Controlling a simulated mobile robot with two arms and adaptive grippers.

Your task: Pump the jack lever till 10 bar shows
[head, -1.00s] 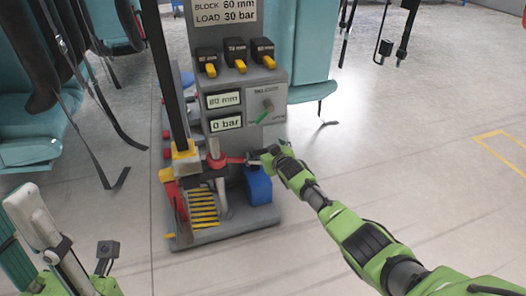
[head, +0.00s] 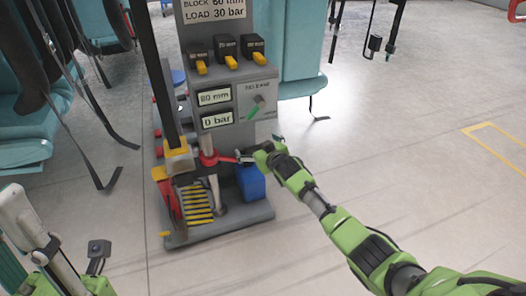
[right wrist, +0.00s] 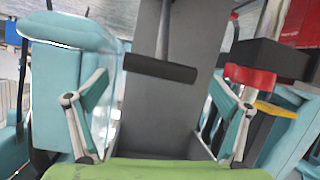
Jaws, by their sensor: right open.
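The jack station stands in the middle of the head view. Its displays read 80 mm (head: 214,97) and 0 bar (head: 217,119). Low on it, a red collar (head: 209,158) sits on an upright post, with a thin red arm reaching right towards my right gripper (head: 250,156). In the right wrist view, my right gripper (right wrist: 156,120) is open, one finger at each side. A dark crossbar (right wrist: 160,68) on a thin grey rod lies ahead between the fingers, apart from them. It looks like the lever's grip, but I cannot be sure.
A sign on the station (head: 213,10) shows LOAD 30 bar. Below it are several black blocks with yellow tabs (head: 225,47) and a green-handled selector (head: 257,105). A blue box (head: 250,183) stands beneath my right gripper. Teal seats (head: 302,55) stand behind. The floor at right is clear.

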